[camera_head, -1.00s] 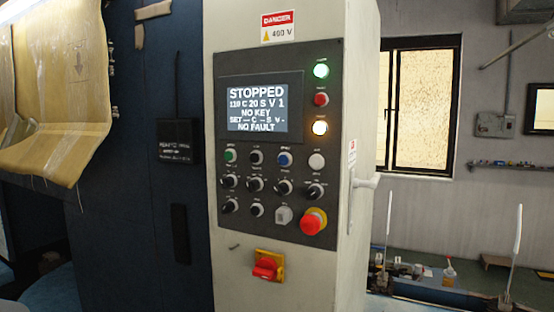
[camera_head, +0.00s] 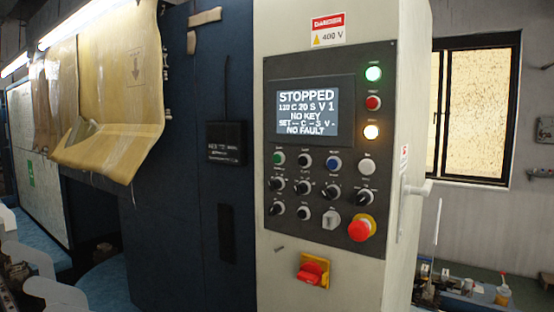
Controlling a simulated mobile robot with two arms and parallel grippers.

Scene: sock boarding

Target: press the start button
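The control panel (camera_head: 345,75) is a dark plate on the front of a pale cabinet. Its screen (camera_head: 312,110) reads STOPPED, NO KEY and NO FAULT. A green button (camera_head: 278,159) sits at the left end of the top control row, with a black, a blue (camera_head: 333,163) and a white button (camera_head: 366,166) to its right. The small labels are too blurred to read, so I cannot confirm which is the start button. Black selector knobs (camera_head: 303,187) fill the row below. Neither of my grippers shows.
A red emergency-stop knob (camera_head: 361,228) is at the panel's lower right. A red rotary switch (camera_head: 313,270) is below the panel. A pale handle (camera_head: 417,187) sticks out from the cabinet's right side. Yellowish sheets (camera_head: 105,90) hang at left.

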